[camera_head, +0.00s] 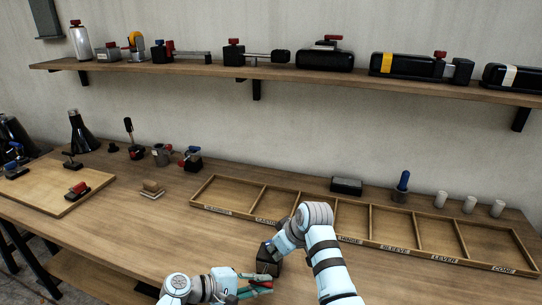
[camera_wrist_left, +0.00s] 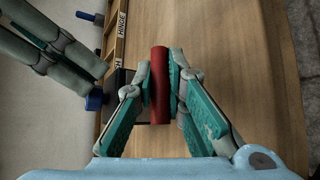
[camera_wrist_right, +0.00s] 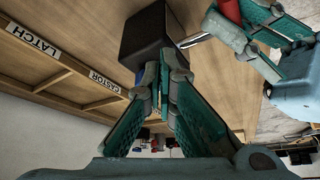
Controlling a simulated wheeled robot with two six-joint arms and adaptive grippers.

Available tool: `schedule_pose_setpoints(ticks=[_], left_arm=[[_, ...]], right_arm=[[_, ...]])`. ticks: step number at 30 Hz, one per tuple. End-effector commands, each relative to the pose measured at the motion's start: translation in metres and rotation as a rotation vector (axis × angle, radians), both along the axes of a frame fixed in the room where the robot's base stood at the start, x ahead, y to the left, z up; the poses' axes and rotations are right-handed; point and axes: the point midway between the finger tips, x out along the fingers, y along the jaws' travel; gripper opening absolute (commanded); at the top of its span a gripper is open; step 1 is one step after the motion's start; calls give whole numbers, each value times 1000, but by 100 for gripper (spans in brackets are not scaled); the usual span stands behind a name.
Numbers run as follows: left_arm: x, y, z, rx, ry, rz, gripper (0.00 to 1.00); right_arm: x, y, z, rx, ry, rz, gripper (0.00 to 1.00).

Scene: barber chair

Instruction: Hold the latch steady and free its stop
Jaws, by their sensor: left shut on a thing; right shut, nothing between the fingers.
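The latch is a black block (camera_head: 267,262) with a red handle and a blue knob, on the bench in front of the tray. My left gripper (camera_wrist_left: 160,88) is shut on the red handle (camera_wrist_left: 159,60). The blue knob (camera_wrist_left: 94,100), apparently the stop, sticks out beside the black block (camera_wrist_left: 119,80). My right gripper (camera_wrist_right: 161,78) is shut and empty, its tips close to the black block (camera_wrist_right: 155,42). A sliver of blue (camera_wrist_right: 140,75) shows beside these tips; whether they touch it I cannot tell. In the head view the arms partly cover the latch.
A labelled wooden tray (camera_head: 240,210) with empty compartments lies just behind the latch. A wooden board (camera_head: 50,188) with small clamps lies at the left. A black box (camera_head: 346,186), a blue-handled tool (camera_head: 403,182) and white cylinders stand behind the tray. Left-front bench is clear.

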Motion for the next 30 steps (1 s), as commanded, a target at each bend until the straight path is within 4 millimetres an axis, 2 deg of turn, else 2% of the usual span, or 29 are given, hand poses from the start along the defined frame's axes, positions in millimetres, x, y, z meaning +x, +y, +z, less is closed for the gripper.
schedule_pose_setpoints(ticks=[30], left_arm=[[0, 0, 0, 0, 2, -1, 0]], right_arm=[[8, 3, 0, 0, -1, 1, 0]])
